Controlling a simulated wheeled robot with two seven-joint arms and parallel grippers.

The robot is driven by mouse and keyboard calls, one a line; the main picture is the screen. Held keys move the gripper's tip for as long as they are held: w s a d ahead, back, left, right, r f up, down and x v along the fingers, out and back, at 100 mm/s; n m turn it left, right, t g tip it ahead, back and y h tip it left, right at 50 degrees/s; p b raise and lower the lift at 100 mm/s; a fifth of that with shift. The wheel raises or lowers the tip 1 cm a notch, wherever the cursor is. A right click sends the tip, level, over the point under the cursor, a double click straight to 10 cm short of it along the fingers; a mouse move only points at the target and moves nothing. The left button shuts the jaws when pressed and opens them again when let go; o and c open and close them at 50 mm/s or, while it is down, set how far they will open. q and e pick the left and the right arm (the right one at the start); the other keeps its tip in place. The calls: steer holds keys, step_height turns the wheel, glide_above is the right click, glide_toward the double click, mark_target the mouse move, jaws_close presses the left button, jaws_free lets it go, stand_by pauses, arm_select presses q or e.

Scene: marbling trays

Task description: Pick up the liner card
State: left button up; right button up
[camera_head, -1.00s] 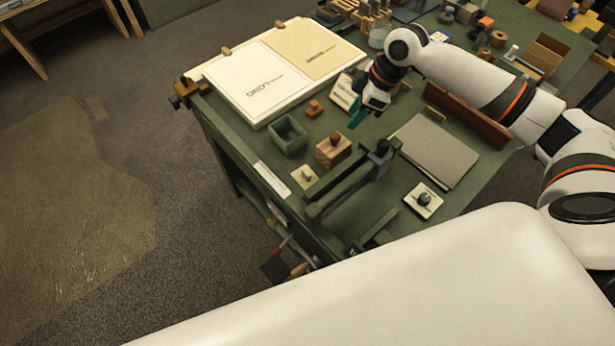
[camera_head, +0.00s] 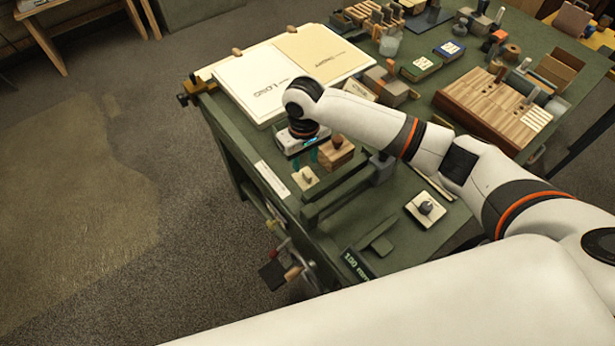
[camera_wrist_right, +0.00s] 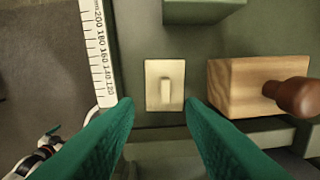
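A small cream card with a raised tab, which I take for the liner card (camera_head: 305,180), lies flat on the green bench near its left edge. In the right wrist view the same card (camera_wrist_right: 152,98) lies ahead of and between the fingertips, its tab standing up in the middle. My right gripper (camera_head: 305,157) is over the bench just behind the card. In the wrist view the right gripper (camera_wrist_right: 160,104) has its teal fingers spread apart with nothing held between them. My left gripper is not in view.
A wooden block with a brown knob (camera_wrist_right: 238,100) stands close to the card's right. A green box (camera_wrist_right: 202,10) is beyond it and a white ruler (camera_wrist_right: 97,55) to its left. A green rail (camera_head: 335,195) runs close in front. Another card with a dark knob (camera_head: 416,216) lies rightward.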

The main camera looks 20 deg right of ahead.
mark_target(307, 174)
steer(key=shift+w+d+f+p, duration=0.1)
steer(key=shift+d+f+p, duration=0.15)
steer(key=shift+f, duration=1.3)
steer(key=shift+d+f+p, duration=0.1)
steer(key=shift+f+p, duration=0.1)
steer(key=shift+f, duration=1.35)
jaws_close()
